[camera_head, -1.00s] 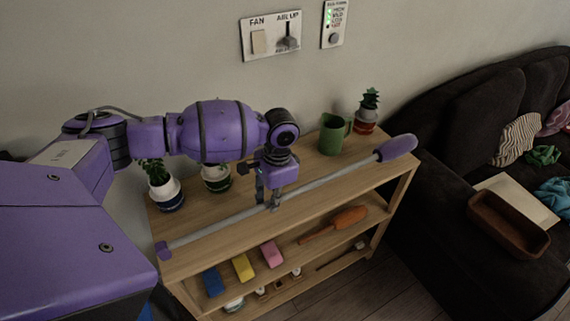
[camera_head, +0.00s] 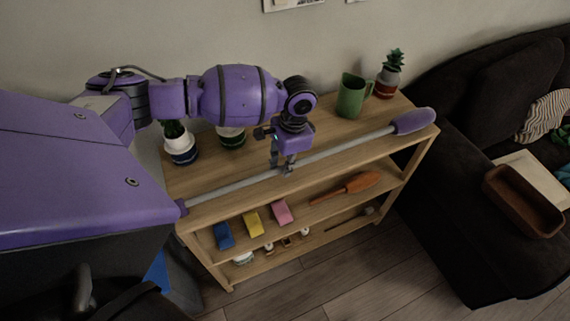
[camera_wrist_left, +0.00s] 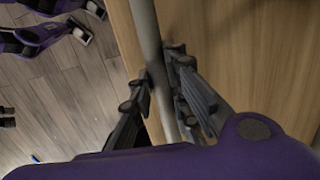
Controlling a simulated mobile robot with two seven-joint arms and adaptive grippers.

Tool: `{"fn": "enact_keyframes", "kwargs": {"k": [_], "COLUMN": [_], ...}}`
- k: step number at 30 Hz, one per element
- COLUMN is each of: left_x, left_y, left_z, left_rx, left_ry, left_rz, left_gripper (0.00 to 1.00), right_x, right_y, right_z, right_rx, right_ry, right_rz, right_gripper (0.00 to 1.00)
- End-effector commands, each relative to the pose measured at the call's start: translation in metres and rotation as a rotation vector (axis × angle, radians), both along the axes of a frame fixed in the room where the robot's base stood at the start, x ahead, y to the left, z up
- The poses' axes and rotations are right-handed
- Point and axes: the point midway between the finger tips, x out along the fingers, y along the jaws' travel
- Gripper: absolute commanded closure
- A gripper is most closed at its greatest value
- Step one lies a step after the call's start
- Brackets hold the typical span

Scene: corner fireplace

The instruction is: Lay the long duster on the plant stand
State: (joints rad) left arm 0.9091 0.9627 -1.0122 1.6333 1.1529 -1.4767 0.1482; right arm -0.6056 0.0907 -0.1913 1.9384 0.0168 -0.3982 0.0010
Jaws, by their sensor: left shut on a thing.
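The long duster has a grey rod (camera_head: 344,146), a purple head (camera_head: 414,121) at the right and a purple end cap at the left. My left gripper (camera_head: 285,170) is shut on the rod near its middle. The rod runs along the front part of the plant stand's (camera_head: 216,180) wooden top; I cannot tell whether it touches the top. In the left wrist view the rod (camera_wrist_left: 150,45) passes between the fingers (camera_wrist_left: 160,95), with the wooden top (camera_wrist_left: 220,50) beside it. My right gripper is not in view.
A green mug (camera_head: 350,98), a succulent in a red and grey pot (camera_head: 388,82) and two other pots stand along the back of the top. Lower shelves hold sponges (camera_head: 253,224) and an orange brush (camera_head: 362,182). A dark sofa (camera_head: 460,150) stands at the right.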

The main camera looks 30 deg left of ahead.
Motion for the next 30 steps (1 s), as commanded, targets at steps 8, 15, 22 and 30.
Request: {"fn": "enact_keyframes", "kwargs": {"k": [8, 15, 22, 30], "left_x": [0.000, 0.000, 0.000, 0.000], "left_y": [0.000, 0.000, 0.000, 0.000], "left_z": [-0.004, -0.008, -0.011, -0.010], "left_rx": [-0.001, -0.001, -0.001, -0.001], "left_ry": [-0.001, -0.001, -0.001, -0.001], "left_rz": [0.000, 0.000, 0.000, 0.000], "left_gripper": [1.00, 1.00, 0.83, 0.62], "right_x": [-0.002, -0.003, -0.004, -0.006], "right_y": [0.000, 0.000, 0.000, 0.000], "right_z": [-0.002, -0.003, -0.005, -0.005], "right_rx": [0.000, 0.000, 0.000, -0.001], "right_ry": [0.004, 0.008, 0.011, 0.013], "right_rz": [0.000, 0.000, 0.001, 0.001], "right_gripper": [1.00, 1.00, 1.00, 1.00]}}
